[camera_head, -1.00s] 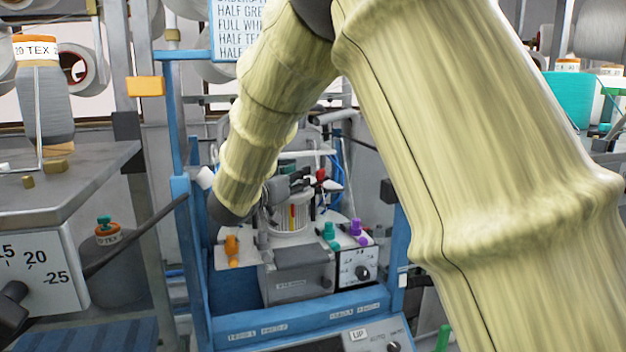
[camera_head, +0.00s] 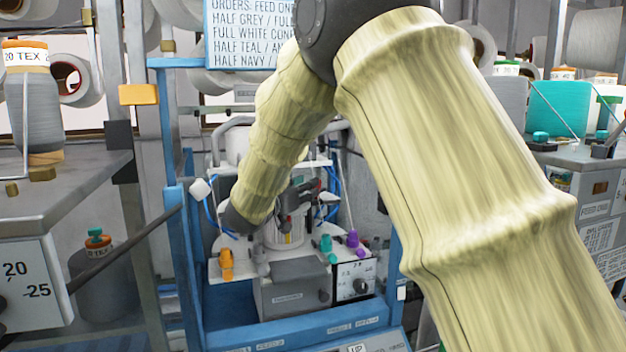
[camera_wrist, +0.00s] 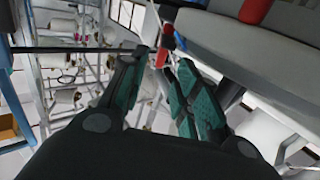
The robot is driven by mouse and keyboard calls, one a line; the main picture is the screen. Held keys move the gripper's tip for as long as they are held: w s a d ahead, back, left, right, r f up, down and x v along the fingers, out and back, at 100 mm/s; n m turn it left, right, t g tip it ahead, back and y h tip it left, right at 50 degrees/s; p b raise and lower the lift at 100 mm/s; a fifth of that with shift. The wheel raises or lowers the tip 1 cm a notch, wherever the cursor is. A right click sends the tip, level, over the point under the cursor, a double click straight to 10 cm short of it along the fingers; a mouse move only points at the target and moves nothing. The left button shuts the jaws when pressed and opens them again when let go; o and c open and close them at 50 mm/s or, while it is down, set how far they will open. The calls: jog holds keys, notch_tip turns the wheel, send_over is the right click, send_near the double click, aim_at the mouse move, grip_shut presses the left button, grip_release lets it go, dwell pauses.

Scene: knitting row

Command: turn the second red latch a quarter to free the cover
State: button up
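My gripper (camera_head: 303,192) is beside the top of the round white machine head (camera_head: 284,236) inside the blue frame. In the wrist view its two teal-padded fingers (camera_wrist: 163,62) stand apart. Another red latch (camera_wrist: 255,10) stands on the grey rounded cover (camera_wrist: 225,38), right of the fingers. In the head view a small red piece (camera_head: 286,226) shows low on the machine head. My arm and gripper hide part of the cover.
An orange bobbin (camera_head: 226,264), a teal one (camera_head: 326,244) and a purple one (camera_head: 353,239) stand on the deck around the head. Blue posts (camera_head: 186,240) flank the machine.

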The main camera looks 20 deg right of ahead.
jog(key=p+x, duration=0.1)
jog(key=x, duration=0.2)
jog(key=shift+w+d+r, duration=0.1)
jog(key=shift+d+r, duration=0.05)
jog(key=shift+w+d, duration=0.35)
jog(key=shift+d, duration=0.05)
grip_shut()
